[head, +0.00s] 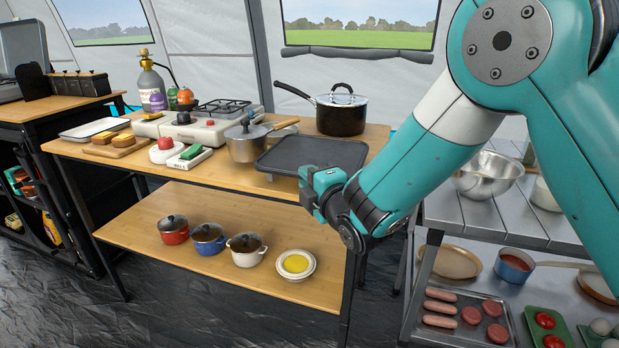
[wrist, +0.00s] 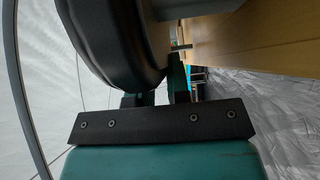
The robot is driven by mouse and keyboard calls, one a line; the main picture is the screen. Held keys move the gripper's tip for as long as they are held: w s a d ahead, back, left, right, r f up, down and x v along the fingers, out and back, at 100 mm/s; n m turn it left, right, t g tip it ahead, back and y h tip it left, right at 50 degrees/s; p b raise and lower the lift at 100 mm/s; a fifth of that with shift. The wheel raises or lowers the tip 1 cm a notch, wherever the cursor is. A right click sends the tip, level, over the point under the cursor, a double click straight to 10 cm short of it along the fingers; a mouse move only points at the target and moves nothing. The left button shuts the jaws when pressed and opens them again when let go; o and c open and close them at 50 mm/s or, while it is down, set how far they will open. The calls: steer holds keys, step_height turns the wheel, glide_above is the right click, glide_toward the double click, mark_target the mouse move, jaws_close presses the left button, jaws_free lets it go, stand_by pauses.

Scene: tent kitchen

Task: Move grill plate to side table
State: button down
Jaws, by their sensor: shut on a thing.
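The grill plate (head: 308,153) is a flat dark grey slab with a raised rim, at the front right of the wooden table (head: 215,176). My gripper (head: 312,178) is shut on its near right edge. I cannot tell whether the plate rests on the wood or hangs just above it. In the wrist view, the plate's dark curved side (wrist: 112,45) fills the upper left, between my gripper's fingers (wrist: 158,98). A grey slatted side table (head: 478,216) stands to the right, partly hidden by my arm.
A gas stove (head: 205,128) is farther left. A steel bowl (head: 488,176) and a white pot (head: 545,194) are on the slatted table, with bare slats in front.

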steer(key=shift+f, duration=0.1)
steer(key=c, duration=1.5)
jaws_free()
steer(key=shift+f, duration=0.15)
steer(key=o, duration=0.4)
